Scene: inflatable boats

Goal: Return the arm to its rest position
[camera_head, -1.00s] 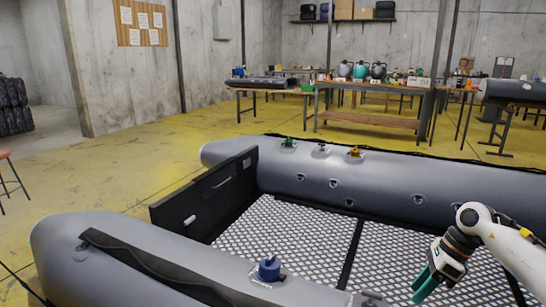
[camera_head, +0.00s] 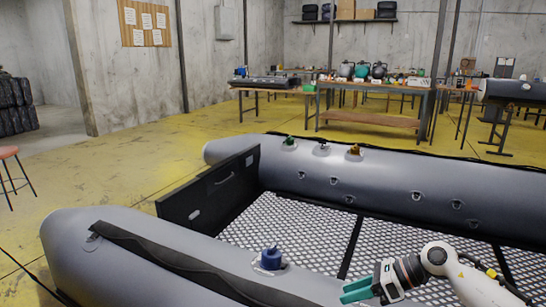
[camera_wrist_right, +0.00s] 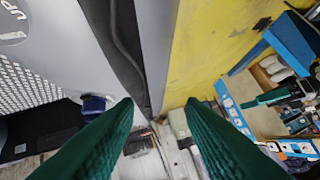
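My right gripper (camera_head: 357,290) is at the lower right of the head view, over the near side of the grey inflatable boat (camera_head: 130,255). Its teal fingers point left. In the right wrist view the two fingers (camera_wrist_right: 160,105) stand apart with nothing between them, so it is open and empty. A blue valve piece (camera_head: 271,258) sits upright on the boat's near tube, left of the gripper and apart from it. It also shows in the right wrist view (camera_wrist_right: 93,104). My left gripper does not show in the head view.
A black transom board (camera_head: 215,187) crosses the boat. Workbenches (camera_head: 375,118) stand at the back. Yellow floor (camera_head: 100,180) is clear at left.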

